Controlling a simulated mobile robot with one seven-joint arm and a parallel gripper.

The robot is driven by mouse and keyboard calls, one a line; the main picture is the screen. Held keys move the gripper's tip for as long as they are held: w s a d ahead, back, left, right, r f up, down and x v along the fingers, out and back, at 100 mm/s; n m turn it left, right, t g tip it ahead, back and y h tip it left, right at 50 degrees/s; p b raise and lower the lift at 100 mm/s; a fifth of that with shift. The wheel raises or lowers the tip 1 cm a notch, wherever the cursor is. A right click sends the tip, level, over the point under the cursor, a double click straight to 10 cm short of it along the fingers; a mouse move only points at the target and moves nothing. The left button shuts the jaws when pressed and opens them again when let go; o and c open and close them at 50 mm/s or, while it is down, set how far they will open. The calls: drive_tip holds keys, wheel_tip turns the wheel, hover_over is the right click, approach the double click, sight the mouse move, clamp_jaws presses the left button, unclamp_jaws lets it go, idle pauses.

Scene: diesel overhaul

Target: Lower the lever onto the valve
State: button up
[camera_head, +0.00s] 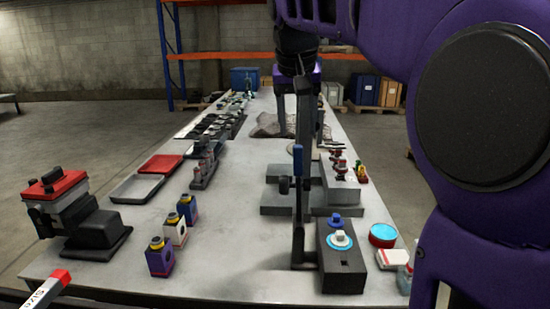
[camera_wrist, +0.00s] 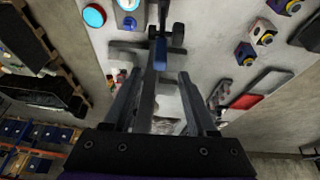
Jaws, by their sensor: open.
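The lever (camera_head: 298,210) is a dark bar with a blue grip, standing upright at the left side of a dark block (camera_head: 343,270) on the bench. Its blue grip also shows in the wrist view (camera_wrist: 160,54). A dark round knob sticks out beside the bar. Blue and white round parts (camera_head: 341,240) sit on the block's top; I cannot tell which part is the valve. My gripper (camera_wrist: 159,78) points down above the lever, its open fingers on either side of the grip's line in the wrist view. Contact with the grip cannot be told.
A grey stepped fixture (camera_head: 342,190) with red-topped parts stands behind the block. A turquoise-topped red tin (camera_head: 383,235) and a white box stand at the right. Small boxes (camera_head: 174,228), trays (camera_head: 138,188) and a red-topped machine (camera_head: 75,215) occupy the left. The bench's middle front is clear.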

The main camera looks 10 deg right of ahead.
sight(298, 147)
drive_tip(key=b+x, duration=0.1)
drive_tip(key=x, duration=0.7)
drive_tip(key=shift+w+f, duration=0.1)
drive_tip(key=shift+f, duration=0.15)
clamp_jaws()
idle(1.1)
